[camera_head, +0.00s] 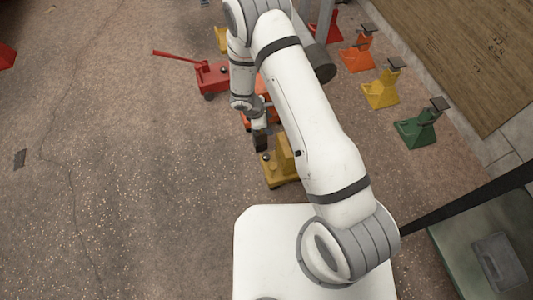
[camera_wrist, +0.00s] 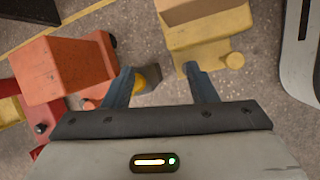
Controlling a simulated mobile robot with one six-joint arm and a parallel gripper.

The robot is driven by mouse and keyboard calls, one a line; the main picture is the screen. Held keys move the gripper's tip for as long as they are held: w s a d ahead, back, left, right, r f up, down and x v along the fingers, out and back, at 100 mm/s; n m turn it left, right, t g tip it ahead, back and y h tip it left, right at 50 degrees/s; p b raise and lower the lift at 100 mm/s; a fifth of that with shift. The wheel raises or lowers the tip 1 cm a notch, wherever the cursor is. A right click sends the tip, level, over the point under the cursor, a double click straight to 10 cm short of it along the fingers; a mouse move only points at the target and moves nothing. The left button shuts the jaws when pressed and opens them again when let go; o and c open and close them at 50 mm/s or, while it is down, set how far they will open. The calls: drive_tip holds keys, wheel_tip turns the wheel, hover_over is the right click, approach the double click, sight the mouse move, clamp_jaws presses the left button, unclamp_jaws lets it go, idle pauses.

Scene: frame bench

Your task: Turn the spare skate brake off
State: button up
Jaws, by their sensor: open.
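A yellow skate-like block (camera_head: 284,172) stands on the floor by my white base in the head view, with a small dark knob on its left part. It shows at the top of the wrist view (camera_wrist: 205,25), with a round yellow knob (camera_wrist: 235,61) at its lower right. An orange one (camera_wrist: 62,68) fills the left of the wrist view, mostly behind my arm in the head view. My gripper (camera_wrist: 158,68) is open, pointing down between the two. A small yellow and dark rounded part (camera_wrist: 148,78) shows beside its left finger. I cannot tell which part is the brake, or whether anything touches.
A red jack (camera_head: 213,76) with a long handle stands further back. Orange (camera_head: 357,53), yellow (camera_head: 381,91) and green (camera_head: 417,127) stands line the right, beside a wooden panel (camera_head: 475,50). A green-topped surface (camera_head: 470,255) is at lower right.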

sight(266, 155)
drive_tip(key=s+f+n+b, duration=0.1)
drive_tip(key=f, duration=0.5)
drive_tip(key=s+f+n, duration=0.1)
drive_tip(key=f+n, duration=0.1)
drive_tip(key=f, duration=0.5)
drive_tip(key=s+a+f+n+b, duration=0.1)
drive_tip(key=f, duration=0.6)
drive_tip(key=shift+n+y+b, duration=0.3)
drive_tip(key=shift+b, duration=0.05)
drive_tip(key=shift+w, duration=0.1)
drive_tip(key=c, duration=1)
drive_tip(key=shift+w+a+m+g+b, duration=0.15)
drive_tip(key=shift+m+g+b, duration=0.55)
drive_tip(key=shift+m, duration=1.6)
drive_tip(key=shift+w+r, duration=0.1)
